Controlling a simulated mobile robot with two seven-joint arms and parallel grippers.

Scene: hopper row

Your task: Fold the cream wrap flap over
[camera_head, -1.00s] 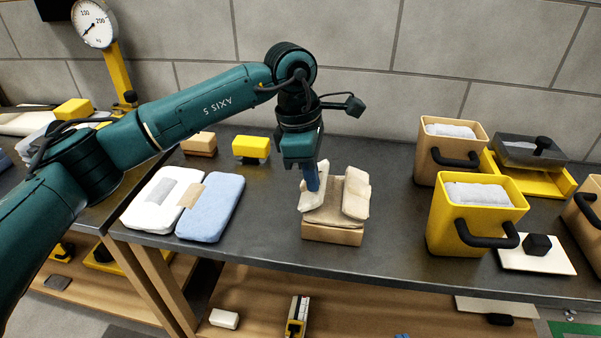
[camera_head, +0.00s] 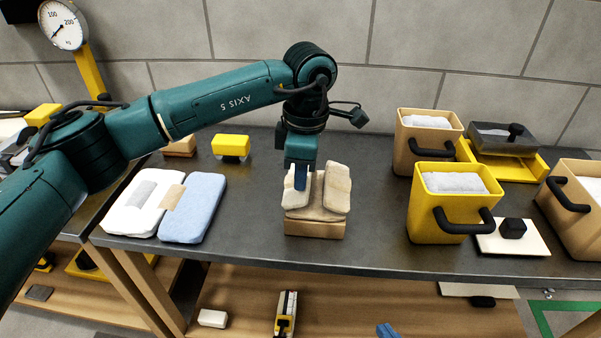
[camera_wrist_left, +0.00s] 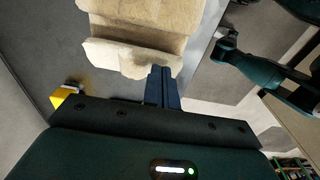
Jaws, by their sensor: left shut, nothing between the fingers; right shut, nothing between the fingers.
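The cream wrap (camera_head: 315,213) lies on a tan block (camera_head: 315,229) near the table's front edge. Its left flap (camera_head: 292,198) and right flap (camera_head: 337,188) both stand up and lean outward. My left gripper (camera_head: 301,178) is shut and empty, with its blue fingertips down at the left flap; I cannot tell whether they touch it. In the left wrist view its shut fingers (camera_wrist_left: 163,88) are beside the edge of the cream wrap (camera_wrist_left: 135,50). My right gripper (camera_head: 388,330) shows only its blue fingertips at the bottom edge, away from the wrap.
A white pad (camera_head: 143,205) and a blue pad (camera_head: 193,207) lie left of the wrap. A yellow bin (camera_head: 445,210) and a tan bin (camera_head: 409,155) stand to the right. A yellow block (camera_head: 231,146) sits behind. The table between wrap and yellow bin is clear.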

